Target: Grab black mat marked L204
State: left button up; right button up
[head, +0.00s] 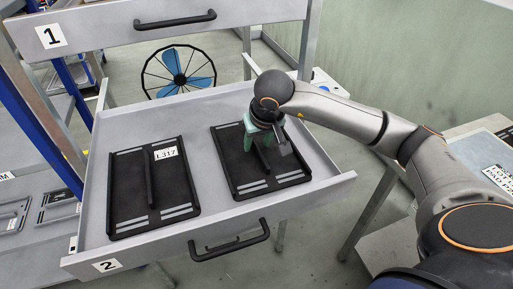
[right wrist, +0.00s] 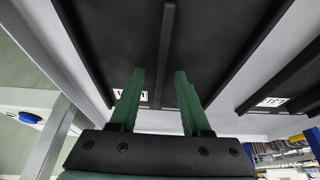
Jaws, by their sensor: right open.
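A black mat (head: 229,160) with a raised bar handle (head: 262,158) lies in the right half of the open drawer. My right gripper (head: 265,147) is above this mat, open and pointing down at the handle. In the right wrist view the mat (right wrist: 210,40) fills the top, and its handle (right wrist: 166,50) runs between the two green fingers. A white label (right wrist: 130,94) on it is partly covered by one finger, and I cannot read it. A second black mat (head: 128,185) in the left half carries the label L317 (head: 166,153). My left gripper is not in view.
The grey drawer (head: 318,190) is marked 2 and has a black front handle (head: 230,243). A closed-looking drawer front (head: 110,28) marked 1 sits above it at the back. A blue fan (head: 179,72) stands behind. A bench (head: 470,150) is at the right.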

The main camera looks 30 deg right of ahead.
grip_shut()
dwell(0.3)
jog(key=shift+r, duration=0.1)
dwell(1.0)
